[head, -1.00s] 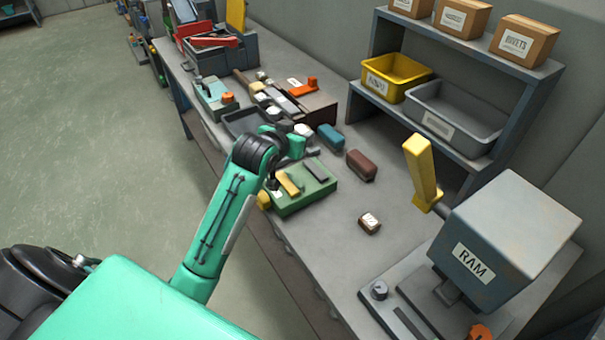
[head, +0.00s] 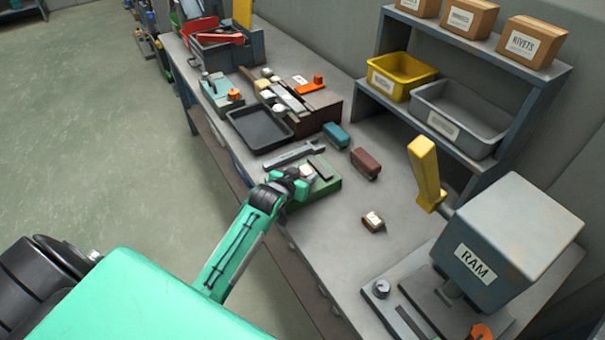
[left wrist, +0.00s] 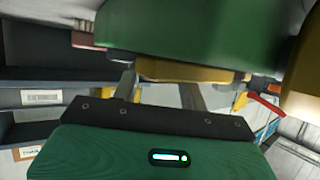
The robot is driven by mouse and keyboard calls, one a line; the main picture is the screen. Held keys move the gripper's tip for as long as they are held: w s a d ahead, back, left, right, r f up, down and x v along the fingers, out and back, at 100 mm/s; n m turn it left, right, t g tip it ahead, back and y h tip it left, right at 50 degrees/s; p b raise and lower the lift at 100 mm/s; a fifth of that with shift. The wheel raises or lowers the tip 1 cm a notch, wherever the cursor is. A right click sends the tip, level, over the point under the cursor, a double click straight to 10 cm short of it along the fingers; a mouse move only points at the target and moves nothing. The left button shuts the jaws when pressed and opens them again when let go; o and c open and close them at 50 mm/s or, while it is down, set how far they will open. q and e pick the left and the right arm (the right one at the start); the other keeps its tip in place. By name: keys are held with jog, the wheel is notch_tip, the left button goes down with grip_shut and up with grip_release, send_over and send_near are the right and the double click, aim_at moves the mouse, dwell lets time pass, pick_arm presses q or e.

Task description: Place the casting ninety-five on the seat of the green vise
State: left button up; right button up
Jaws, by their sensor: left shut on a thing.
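The green vise (head: 328,187) lies on the bench, with a dark bar (head: 320,168) on its top. My left gripper (head: 301,181) is at the left side of the vise top, shut on a small casting with a whitish top (head: 306,171). Its number cannot be read, and the fingers hide most of it. I cannot tell whether it touches the vise. In the left wrist view a large green body (left wrist: 190,35) and a yellowish band (left wrist: 185,71) are close in front of the fingers. My right gripper is not in view.
A brown labelled block (head: 373,221), a dark red block (head: 365,163) and a teal block (head: 336,135) are near the vise. The RAM press (head: 505,235) stands right, bins on a shelf behind.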

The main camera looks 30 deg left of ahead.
pick_arm(q)
jog(key=shift+f, duration=0.1)
jog(key=o, duration=1)
jog(key=b+v, duration=0.1)
jog(key=v, duration=1.1)
